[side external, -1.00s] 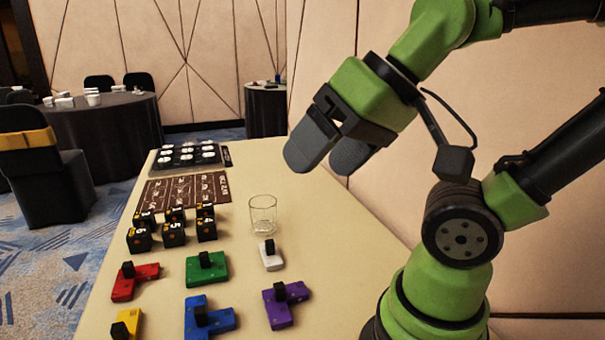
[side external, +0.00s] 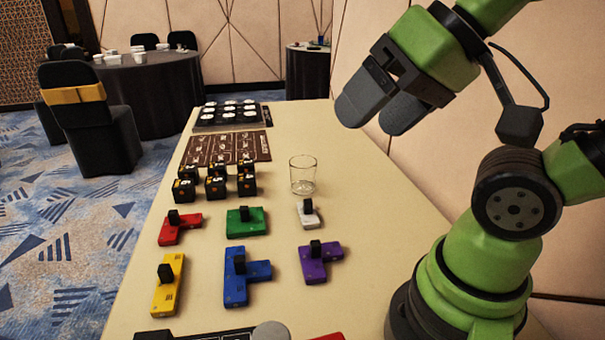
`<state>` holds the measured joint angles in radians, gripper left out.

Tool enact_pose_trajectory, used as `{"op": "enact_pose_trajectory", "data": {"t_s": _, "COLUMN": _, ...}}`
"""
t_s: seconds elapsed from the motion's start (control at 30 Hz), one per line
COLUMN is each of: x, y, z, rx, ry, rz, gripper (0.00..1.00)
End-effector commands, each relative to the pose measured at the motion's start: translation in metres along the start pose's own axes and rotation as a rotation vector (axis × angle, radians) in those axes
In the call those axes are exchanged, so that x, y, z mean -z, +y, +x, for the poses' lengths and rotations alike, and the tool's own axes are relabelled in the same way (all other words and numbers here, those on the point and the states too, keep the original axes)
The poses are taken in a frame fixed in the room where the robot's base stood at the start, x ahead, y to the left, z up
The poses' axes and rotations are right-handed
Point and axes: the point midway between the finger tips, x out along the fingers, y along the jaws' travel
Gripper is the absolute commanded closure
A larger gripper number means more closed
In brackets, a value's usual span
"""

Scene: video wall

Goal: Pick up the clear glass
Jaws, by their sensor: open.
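The clear glass (side external: 303,177) stands upright and looks empty on the beige table (side external: 375,215), just beyond a small white block. My gripper (side external: 368,118) is in the air, above and to the right of the glass in the picture. Its two dark grey fingers are apart with nothing between them. The fingers do not touch the glass, and nothing hides the glass.
Black numbered cubes (side external: 216,183) stand left of the glass. The white block (side external: 308,214), green block (side external: 246,221) and purple block (side external: 320,262) are nearer the camera. A brown printed mat (side external: 228,148) and a tray of white discs (side external: 232,114) lie beyond. The table right of the glass is clear.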

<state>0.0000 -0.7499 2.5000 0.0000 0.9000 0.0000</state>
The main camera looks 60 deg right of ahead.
Motion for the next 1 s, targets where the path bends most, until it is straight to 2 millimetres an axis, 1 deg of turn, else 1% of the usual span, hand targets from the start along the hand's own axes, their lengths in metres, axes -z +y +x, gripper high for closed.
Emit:
{"op": "enact_pose_trajectory", "data": {"t_s": 0.03, "x": 0.0, "y": 0.0, "z": 0.0, "rx": 0.0, "ry": 0.0, "rz": 0.0, "gripper": 0.24}}
{"op": "enact_pose_trajectory", "data": {"t_s": 0.13, "x": 0.0, "y": 0.0, "z": 0.0, "rx": 0.0, "ry": 0.0, "rz": 0.0, "gripper": 0.01}}
{"op": "enact_pose_trajectory", "data": {"t_s": 0.37, "x": 0.001, "y": 0.0, "z": 0.0, "rx": -0.002, "ry": 0.0, "rz": 0.001, "gripper": 0.0}}
{"op": "enact_pose_trajectory", "data": {"t_s": 0.47, "x": 0.009, "y": 0.001, "z": 0.003, "rx": -0.025, "ry": -0.003, "rz": 0.019, "gripper": 0.0}}
{"op": "enact_pose_trajectory", "data": {"t_s": 0.57, "x": 0.031, "y": 0.005, "z": 0.011, "rx": -0.083, "ry": -0.007, "rz": 0.06, "gripper": 0.0}}
{"op": "enact_pose_trajectory", "data": {"t_s": 0.67, "x": 0.063, "y": 0.015, "z": 0.028, "rx": -0.166, "ry": -0.011, "rz": 0.119, "gripper": 0.0}}
{"op": "enact_pose_trajectory", "data": {"t_s": 0.7, "x": 0.077, "y": 0.02, "z": 0.036, "rx": -0.201, "ry": -0.012, "rz": 0.143, "gripper": 0.0}}
{"op": "enact_pose_trajectory", "data": {"t_s": 0.77, "x": 0.096, "y": 0.03, "z": 0.05, "rx": -0.252, "ry": -0.012, "rz": 0.18, "gripper": 0.0}}
{"op": "enact_pose_trajectory", "data": {"t_s": 0.8, "x": 0.109, "y": 0.037, "z": 0.06, "rx": -0.284, "ry": -0.011, "rz": 0.202, "gripper": 0.0}}
{"op": "enact_pose_trajectory", "data": {"t_s": 0.87, "x": 0.126, "y": 0.05, "z": 0.076, "rx": -0.331, "ry": -0.012, "rz": 0.236, "gripper": 0.0}}
{"op": "enact_pose_trajectory", "data": {"t_s": 0.9, "x": 0.136, "y": 0.059, "z": 0.088, "rx": -0.361, "ry": -0.012, "rz": 0.257, "gripper": 0.0}}
{"op": "enact_pose_trajectory", "data": {"t_s": 0.97, "x": 0.15, "y": 0.075, "z": 0.107, "rx": -0.404, "ry": -0.012, "rz": 0.287, "gripper": 0.0}}
{"op": "enact_pose_trajectory", "data": {"t_s": 1.0, "x": 0.158, "y": 0.087, "z": 0.12, "rx": -0.432, "ry": -0.013, "rz": 0.308, "gripper": 0.0}}
